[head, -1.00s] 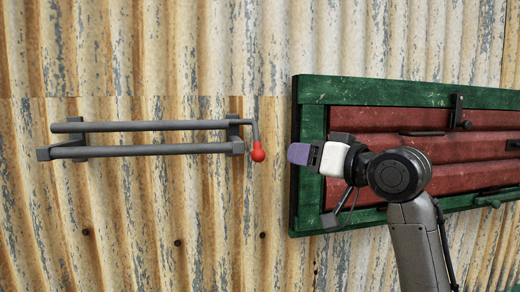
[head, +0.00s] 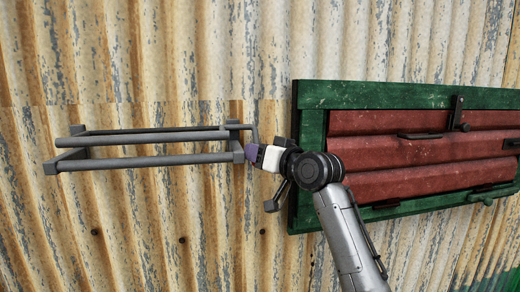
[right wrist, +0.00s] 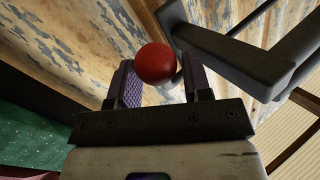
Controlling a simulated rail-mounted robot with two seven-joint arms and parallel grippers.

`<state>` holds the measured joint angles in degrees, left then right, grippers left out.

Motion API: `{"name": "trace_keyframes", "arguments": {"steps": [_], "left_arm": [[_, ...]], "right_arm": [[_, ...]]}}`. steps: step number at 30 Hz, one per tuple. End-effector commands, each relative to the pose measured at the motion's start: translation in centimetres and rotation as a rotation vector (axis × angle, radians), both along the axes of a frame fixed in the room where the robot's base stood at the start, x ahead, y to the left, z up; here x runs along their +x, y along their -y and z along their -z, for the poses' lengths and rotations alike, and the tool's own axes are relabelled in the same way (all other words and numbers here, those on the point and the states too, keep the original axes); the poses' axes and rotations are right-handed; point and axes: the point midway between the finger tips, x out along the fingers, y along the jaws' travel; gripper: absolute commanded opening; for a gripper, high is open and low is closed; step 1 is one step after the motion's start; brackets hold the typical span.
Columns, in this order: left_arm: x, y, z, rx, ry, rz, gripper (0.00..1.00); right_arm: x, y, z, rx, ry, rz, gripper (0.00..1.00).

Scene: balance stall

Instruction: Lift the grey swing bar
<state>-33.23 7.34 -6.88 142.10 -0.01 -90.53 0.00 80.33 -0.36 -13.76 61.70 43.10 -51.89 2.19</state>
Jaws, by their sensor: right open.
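The grey swing bar (head: 150,138) is part of a grey wall rack of long horizontal bars, at the left in the head view. A short grey crank at its right end carries a red ball knob (right wrist: 156,63), seen in the right wrist view. My right gripper (head: 253,153) is at that right end, its purple fingers pointing left. Its jaws are open, with the knob between the two fingertips in the right wrist view. Whether a finger touches it I cannot tell. In the head view the gripper hides the knob. My left gripper is not in view.
A green frame (head: 310,150) with red corrugated panels (head: 400,155) and black latches is mounted on the wall at the right, just behind my right arm. The rusty corrugated wall (head: 150,220) is bare below the rack.

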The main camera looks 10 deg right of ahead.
Motion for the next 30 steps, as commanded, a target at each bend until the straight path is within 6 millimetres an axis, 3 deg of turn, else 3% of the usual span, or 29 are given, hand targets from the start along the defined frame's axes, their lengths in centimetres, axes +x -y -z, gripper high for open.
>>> {"name": "trace_keyframes", "arguments": {"steps": [9,23,30], "left_arm": [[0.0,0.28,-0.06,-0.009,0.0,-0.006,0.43],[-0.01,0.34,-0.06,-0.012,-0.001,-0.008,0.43],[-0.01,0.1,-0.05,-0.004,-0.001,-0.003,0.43]], "right_arm": [[0.08,-0.09,0.0,0.0,0.0,0.0,0.45],[0.07,-0.06,-0.01,0.0,0.0,0.0,0.01],[-0.01,-0.05,-0.11,-0.002,-0.009,0.0,0.0]]}}
